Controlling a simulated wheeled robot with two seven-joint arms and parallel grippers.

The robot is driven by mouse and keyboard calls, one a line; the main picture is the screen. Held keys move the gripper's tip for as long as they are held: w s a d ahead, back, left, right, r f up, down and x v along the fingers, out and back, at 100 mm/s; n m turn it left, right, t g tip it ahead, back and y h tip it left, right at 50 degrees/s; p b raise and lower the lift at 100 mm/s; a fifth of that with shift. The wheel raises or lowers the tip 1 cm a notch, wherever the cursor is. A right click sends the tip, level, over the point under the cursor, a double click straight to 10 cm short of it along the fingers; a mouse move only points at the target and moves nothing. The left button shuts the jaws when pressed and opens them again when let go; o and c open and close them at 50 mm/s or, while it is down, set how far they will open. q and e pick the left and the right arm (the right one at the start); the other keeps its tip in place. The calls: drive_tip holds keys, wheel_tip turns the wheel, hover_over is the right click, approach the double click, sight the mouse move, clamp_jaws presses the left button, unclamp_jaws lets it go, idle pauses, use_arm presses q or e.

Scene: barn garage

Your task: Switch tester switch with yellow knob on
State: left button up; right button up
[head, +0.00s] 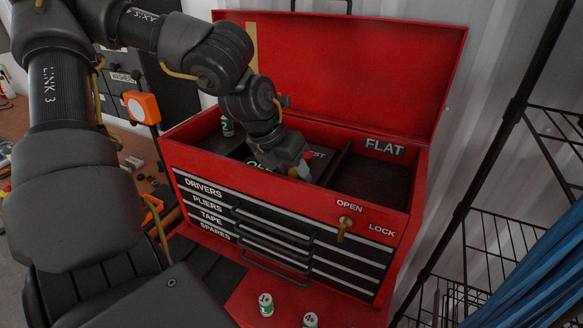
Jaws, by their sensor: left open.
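My left gripper (298,168) reaches down into the open top tray of the red tool chest (412,182). It is open, but its fingertips show only in part. Beside and behind it are bits of a dark panel (262,160) with green lettering and a label ending in "ST", likely the tester. A small red spot shows near the fingers. I cannot make out a switch with a yellow knob there; the gripper and wrist hide much of the panel. I cannot tell whether the gripper touches anything. My right gripper is not in view.
The chest's raised lid (350,70) stands behind the arm. A brass-coloured latch (345,226) is on the front between "OPEN" and "LOCK". One battery (227,127) stands in the tray; two more, (266,304) and (310,320), are in front. A wire rack (490,240) stands right.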

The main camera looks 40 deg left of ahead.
use_arm(q)
drive_tip(key=c, duration=1)
